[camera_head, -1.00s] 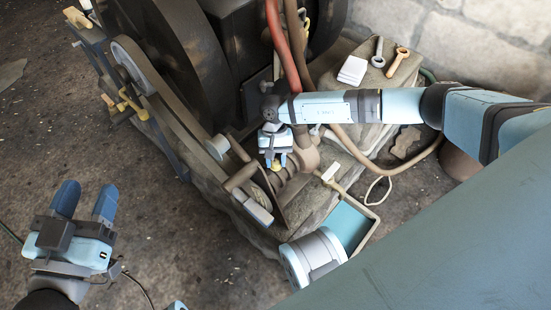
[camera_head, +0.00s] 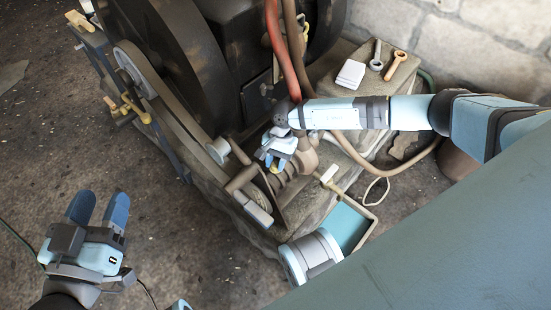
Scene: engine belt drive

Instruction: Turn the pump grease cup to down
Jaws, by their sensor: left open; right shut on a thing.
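My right gripper (camera_head: 273,163) reaches over the pump (camera_head: 297,160) and points down at it, its wrist now tilted. It is shut on a small yellow piece, the grease cup (camera_head: 274,169), of which only a little shows between the fingertips. The fingers hide the rest of the cup, so I cannot tell which way it points. My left gripper (camera_head: 99,209) is open and empty over the floor at the lower left, well apart from the machine.
A large dark flywheel (camera_head: 180,60) and a belt (camera_head: 165,110) stand left of the pump. Red and brown hoses (camera_head: 277,50) hang just behind my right gripper. A teal tray (camera_head: 348,224) sits at the front.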

